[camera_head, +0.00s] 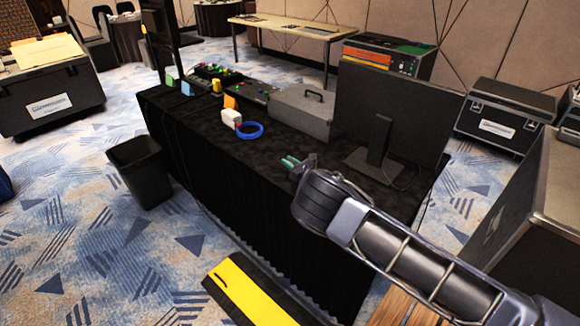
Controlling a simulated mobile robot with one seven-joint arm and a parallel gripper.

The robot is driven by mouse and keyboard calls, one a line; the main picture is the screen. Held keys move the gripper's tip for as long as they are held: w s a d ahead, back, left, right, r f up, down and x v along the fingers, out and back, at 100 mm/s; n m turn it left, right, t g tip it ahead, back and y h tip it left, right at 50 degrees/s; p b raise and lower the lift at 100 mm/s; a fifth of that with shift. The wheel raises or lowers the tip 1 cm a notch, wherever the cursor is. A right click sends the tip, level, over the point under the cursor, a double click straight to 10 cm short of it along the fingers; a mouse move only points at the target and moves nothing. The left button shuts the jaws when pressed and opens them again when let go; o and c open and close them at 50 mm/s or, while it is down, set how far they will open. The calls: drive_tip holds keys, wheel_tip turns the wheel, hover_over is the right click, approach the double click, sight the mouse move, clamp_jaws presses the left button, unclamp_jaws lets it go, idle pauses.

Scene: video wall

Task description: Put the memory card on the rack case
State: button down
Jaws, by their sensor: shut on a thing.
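My gripper (292,163) is above the front part of the black-draped table, left of the monitor's foot. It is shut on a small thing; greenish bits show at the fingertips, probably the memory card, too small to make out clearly. What looks like the rack case (412,64) stands behind the monitor at the back right.
The black-draped table (270,165) carries a monitor (395,110), a grey case (300,112), a blue cable coil (250,130), a white box (231,118) and control panels. A bin (140,170) stands left. Flight cases (505,108) stand right. Carpet is free at left.

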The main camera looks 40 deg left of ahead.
sight(290, 159)
wheel_tip(290, 159, up, 18)
idle(0.3)
drive_tip(key=shift+w+r, duration=0.1)
drive_tip(key=shift+r, duration=0.1)
